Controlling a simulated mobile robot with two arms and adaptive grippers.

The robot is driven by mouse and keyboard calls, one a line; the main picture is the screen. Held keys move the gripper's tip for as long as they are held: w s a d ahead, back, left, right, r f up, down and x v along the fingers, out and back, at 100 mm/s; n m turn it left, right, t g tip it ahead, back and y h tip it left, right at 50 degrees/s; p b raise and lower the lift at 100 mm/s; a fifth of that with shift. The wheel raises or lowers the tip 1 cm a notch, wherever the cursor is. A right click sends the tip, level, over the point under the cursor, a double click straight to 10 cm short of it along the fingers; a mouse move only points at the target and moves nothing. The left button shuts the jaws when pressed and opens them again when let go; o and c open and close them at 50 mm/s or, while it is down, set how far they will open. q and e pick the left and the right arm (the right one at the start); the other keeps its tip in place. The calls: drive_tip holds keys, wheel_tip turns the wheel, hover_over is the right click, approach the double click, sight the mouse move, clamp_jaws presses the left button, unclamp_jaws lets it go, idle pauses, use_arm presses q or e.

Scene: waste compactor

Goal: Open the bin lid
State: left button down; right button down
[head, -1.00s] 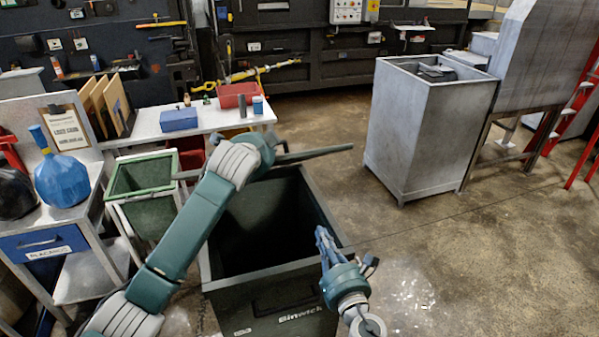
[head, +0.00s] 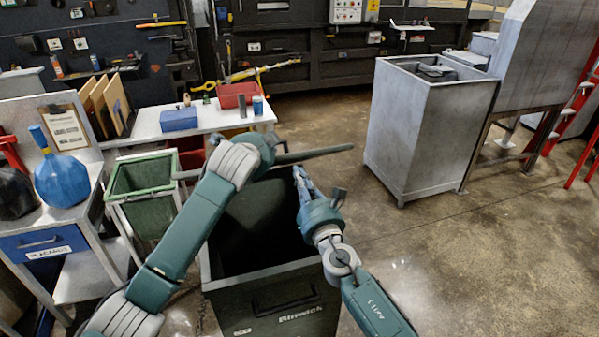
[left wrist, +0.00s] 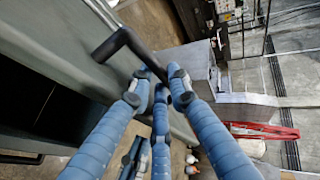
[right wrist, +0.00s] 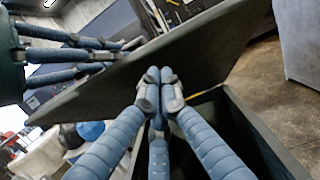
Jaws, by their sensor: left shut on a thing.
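The dark green bin (head: 290,268) stands in front of me with its inside showing. Its lid (head: 318,154) is raised and seen nearly edge-on at the back; in the right wrist view the lid (right wrist: 215,50) is a tilted dark slab. My left arm reaches over the bin, and its fingers are hidden in the head view. In the left wrist view my left gripper (left wrist: 160,88) is shut on the black lid handle (left wrist: 127,42). My right gripper (head: 302,182) is over the bin's right side; its fingers (right wrist: 156,82) are together, close to the lid's underside. Contact is unclear.
A green open bin (head: 145,178) stands to the left, by a workbench (head: 150,125). A cart with a blue jug (head: 60,178) is at the far left. A large grey metal box (head: 425,135) stands at the right. Floor between is clear.

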drive_tip(key=shift+w+r, duration=0.35)
drive_tip(key=shift+r, duration=0.1)
